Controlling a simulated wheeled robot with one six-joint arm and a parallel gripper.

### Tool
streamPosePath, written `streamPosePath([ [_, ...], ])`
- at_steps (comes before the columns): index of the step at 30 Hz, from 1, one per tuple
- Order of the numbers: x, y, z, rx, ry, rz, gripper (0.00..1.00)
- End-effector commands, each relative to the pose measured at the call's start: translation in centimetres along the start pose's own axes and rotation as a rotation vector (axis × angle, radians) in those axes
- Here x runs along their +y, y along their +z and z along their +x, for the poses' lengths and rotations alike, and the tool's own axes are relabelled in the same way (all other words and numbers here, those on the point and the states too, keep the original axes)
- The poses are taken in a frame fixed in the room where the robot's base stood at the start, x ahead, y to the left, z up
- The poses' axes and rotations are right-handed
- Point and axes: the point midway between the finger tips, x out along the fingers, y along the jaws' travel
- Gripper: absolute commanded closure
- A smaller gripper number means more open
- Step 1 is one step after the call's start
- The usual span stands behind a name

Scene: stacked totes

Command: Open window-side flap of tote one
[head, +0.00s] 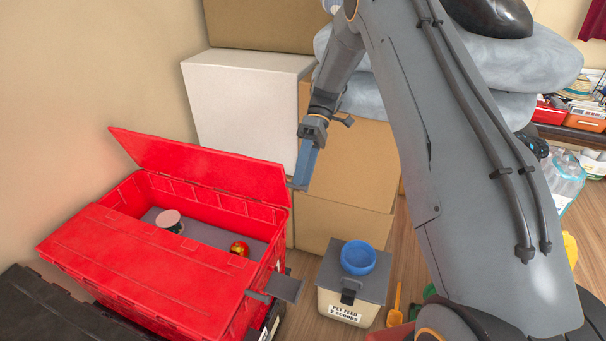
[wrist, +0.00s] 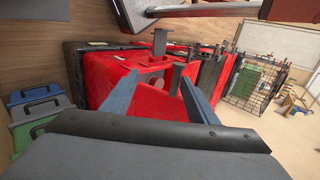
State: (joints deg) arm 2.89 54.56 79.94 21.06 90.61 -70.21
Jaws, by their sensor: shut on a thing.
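The red tote (head: 272,270) stands on a black tote at the left. Its far flap (head: 200,165) is raised and tilted up along the wall side. Its near flap (head: 150,265) lies over the front half of the opening. My gripper (head: 294,186) is at the right end of the raised flap, its jaws shut on that flap's edge. In the wrist view my gripper's two fingers (wrist: 160,82) stand apart with red tote surface beyond them; the exact contact is hard to see. I cannot tell which flap is window-side.
Inside the tote are a mug-like cup (head: 170,220) and a small red-gold ball (head: 239,248). A grey latch (head: 275,288) sticks out on the tote's right side. Cardboard boxes (head: 348,165) stand behind, and a pet feed bin (head: 345,295) with a blue bowl (head: 358,257) stands at right.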

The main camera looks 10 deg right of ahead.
Motion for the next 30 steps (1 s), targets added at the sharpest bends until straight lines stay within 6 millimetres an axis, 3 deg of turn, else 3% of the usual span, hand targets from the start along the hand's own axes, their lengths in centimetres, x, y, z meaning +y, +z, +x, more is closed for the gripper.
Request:
streamPosePath([
  [13, 0.6, 0.2, 0.3, -0.004, 0.0, 0.003, 0.65],
  [30, 2.9, 0.2, -2.4, -0.005, -0.001, 0.003, 0.64],
])
